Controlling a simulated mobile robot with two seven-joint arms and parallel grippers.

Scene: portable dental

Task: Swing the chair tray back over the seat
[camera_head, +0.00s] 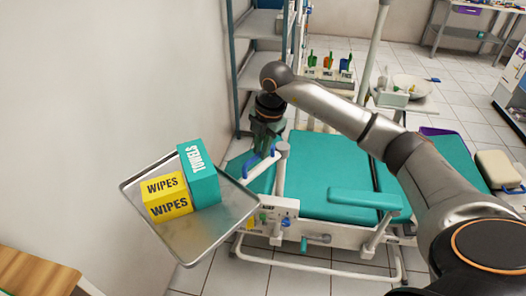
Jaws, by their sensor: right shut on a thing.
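The chair tray (223,222) is a silver metal tray at the left, out beside the teal seat (318,168) rather than over it. It carries a yellow wipes box (167,197) and a teal towels box (199,174). A blue handle (262,164) stands between the tray and a white post (282,165) at the chair's side. My left gripper is not in view.
A teal armrest (365,199) stands on the chair's near side. A metal shelf rack (262,22) is behind, and a white wall (110,90) is close on the left. A wooden surface (35,274) is at lower left. The space over the seat's middle looks clear.

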